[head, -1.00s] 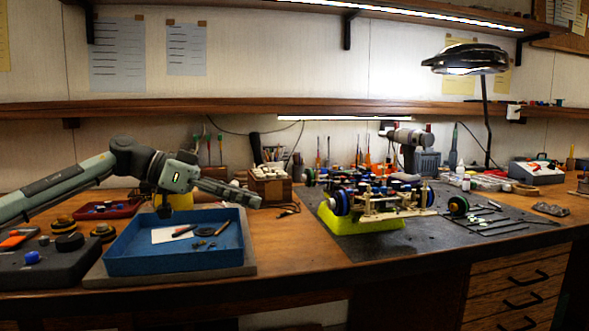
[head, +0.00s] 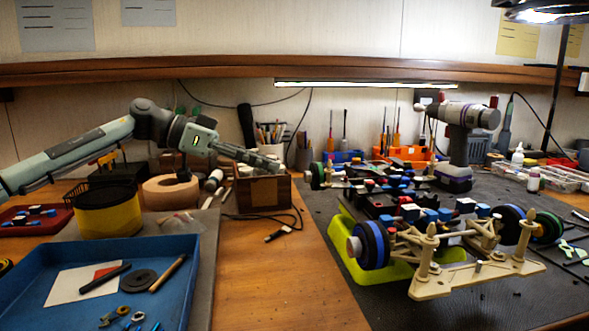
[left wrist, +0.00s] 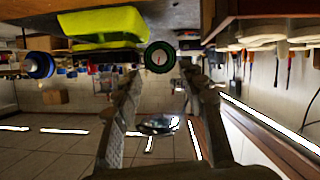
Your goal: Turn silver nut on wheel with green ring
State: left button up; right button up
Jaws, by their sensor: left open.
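The racecar (head: 400,205) rests on a bright green-yellow stand (head: 345,250). A wheel with a green ring (head: 317,175) shows at its far left corner. In the left wrist view, a green-ringed wheel (left wrist: 159,57) appears face-on beyond the gap between my fingertips. Its dark hub has a small pale mark at the centre, but I cannot make out the silver nut clearly. Another green-ringed wheel (head: 547,227) is at the right. My left gripper (head: 275,163) is open and empty, pointing right, left of the far-left wheel and apart from it. My right gripper is not in view.
A wooden box (head: 262,192) stands just below my left gripper. A blue tray (head: 185,265) with small parts lies at front left. A drill (head: 462,130) stands behind the car. The front tabletop (head: 275,290) between tray and car is clear.

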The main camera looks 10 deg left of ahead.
aim_at(305, 177)
pick_arm(q)
jog(key=x, duration=0.5)
jog(key=shift+d, duration=0.25)
jog(key=shift+d+f, duration=0.15)
jog(key=shift+d, duration=0.1)
jog(key=shift+w+d+f, duration=0.1)
jog(key=shift+c, duration=0.2)
grip_shut()
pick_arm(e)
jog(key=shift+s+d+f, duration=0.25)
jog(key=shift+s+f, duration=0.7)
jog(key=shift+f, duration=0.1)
